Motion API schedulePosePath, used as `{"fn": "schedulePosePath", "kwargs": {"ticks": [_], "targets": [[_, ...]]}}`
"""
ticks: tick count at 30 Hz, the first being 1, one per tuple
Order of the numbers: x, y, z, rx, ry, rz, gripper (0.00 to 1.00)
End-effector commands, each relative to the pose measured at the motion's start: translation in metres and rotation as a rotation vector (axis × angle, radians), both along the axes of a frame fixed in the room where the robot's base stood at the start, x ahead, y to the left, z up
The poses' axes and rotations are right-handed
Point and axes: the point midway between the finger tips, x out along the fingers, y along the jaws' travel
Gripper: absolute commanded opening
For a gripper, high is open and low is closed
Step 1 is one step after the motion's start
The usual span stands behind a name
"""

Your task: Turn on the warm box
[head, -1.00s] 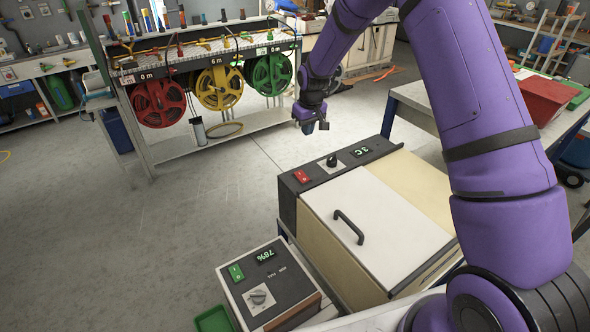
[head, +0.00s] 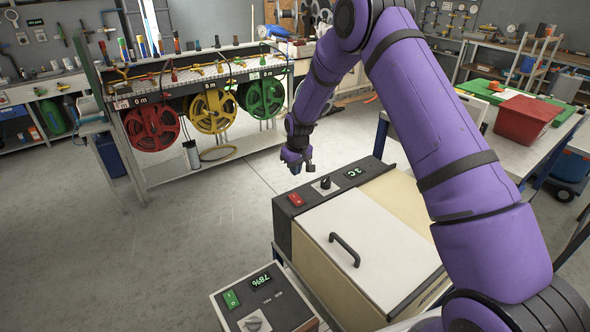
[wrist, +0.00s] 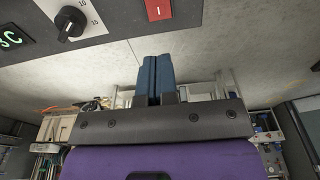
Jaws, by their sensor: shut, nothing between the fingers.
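The warm box (head: 340,236) is a cream box with a white lid, a black handle and a dark control strip along its far edge. On the strip are a red rocker switch (head: 296,199), a black knob (head: 325,183) and a green display (head: 353,172) reading 3C. The wrist view shows the red switch (wrist: 159,8) at its top edge, with a white mark on it, and the knob (wrist: 70,22) to its left. My gripper (head: 298,163) is shut and empty, just beyond the strip near the switch. Its blue fingers (wrist: 155,58) appear apart from the switch.
A smaller control box (head: 262,305) with a green switch and a 78% display stands at the front left. A bench with red, yellow (head: 213,111) and green hose reels is behind. A red bin (head: 526,118) sits on the right table. Open floor lies left.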

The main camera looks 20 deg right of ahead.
Motion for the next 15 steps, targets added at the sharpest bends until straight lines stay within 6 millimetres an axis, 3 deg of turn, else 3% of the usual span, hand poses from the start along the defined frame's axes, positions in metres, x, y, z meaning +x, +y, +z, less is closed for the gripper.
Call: {"fn": "schedulePosePath", "kwargs": {"ticks": [9, 15], "targets": [[0.006, 0.002, -0.061, -0.001, 0.003, 0.000, 0.00], [0.010, 0.004, -0.091, -0.001, 0.002, 0.000, 0.00]]}}
